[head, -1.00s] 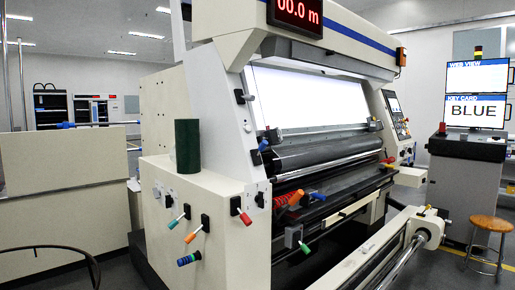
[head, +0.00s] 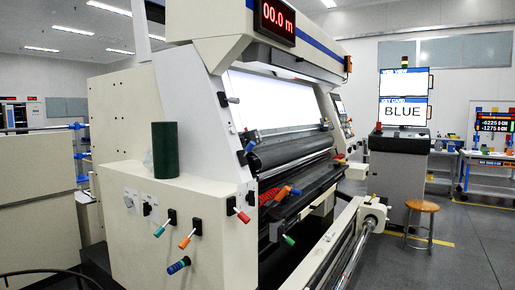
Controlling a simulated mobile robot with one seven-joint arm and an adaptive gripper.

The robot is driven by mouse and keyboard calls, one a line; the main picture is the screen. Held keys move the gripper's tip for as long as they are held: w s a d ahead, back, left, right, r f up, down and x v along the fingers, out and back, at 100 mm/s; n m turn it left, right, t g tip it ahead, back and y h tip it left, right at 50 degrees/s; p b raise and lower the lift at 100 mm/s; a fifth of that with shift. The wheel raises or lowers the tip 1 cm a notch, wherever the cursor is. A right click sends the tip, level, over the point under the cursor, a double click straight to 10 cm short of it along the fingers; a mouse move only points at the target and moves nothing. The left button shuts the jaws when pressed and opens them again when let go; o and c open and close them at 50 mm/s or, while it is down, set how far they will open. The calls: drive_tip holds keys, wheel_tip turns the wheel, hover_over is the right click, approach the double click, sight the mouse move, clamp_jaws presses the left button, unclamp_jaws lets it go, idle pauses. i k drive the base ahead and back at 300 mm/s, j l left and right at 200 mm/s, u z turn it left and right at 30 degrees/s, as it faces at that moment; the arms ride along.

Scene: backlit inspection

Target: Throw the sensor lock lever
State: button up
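Several coloured levers sit on the cream web inspection machine (head: 215,245). On its front left are a teal-handled lever (head: 159,231), an orange-handled lever (head: 185,243), a red-handled lever (head: 243,217) and a blue-banded handle (head: 178,266). A green-tipped lever (head: 288,240) is lower right of these. A larger orange handle (head: 281,193) sits by the rollers, and a small blue knob (head: 250,146) is on the side frame. I cannot read any label naming the sensor lock lever. My gripper is not in view.
A dark green cylinder (head: 165,150) stands on the machine's ledge. A long roller rail (head: 345,240) juts toward me at the front right. A wooden stool (head: 421,207) stands before the grey console (head: 397,170). Floor at the right is open.

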sight(251, 144)
drive_tip(key=j, duration=0.55)
drive_tip(key=l+u, duration=0.2)
drive_tip(key=l, duration=1.5)
drive_tip(key=i+l+u, duration=0.1)
drive_tip(key=l, duration=0.3)
drive_tip(key=i+l+u, duration=0.1)
drive_tip(key=i+l, duration=0.2)
drive_tip(key=i+l+u, duration=0.1)
drive_tip(key=l, duration=0.4)
drive_tip(key=i+l+u, duration=0.15)
drive_tip(key=i+l, duration=0.15)
drive_tip(key=i, duration=0.25)
drive_tip(key=i+l+u, duration=0.15)
drive_tip(key=i+l, duration=0.2)
drive_tip(key=i, duration=0.35)
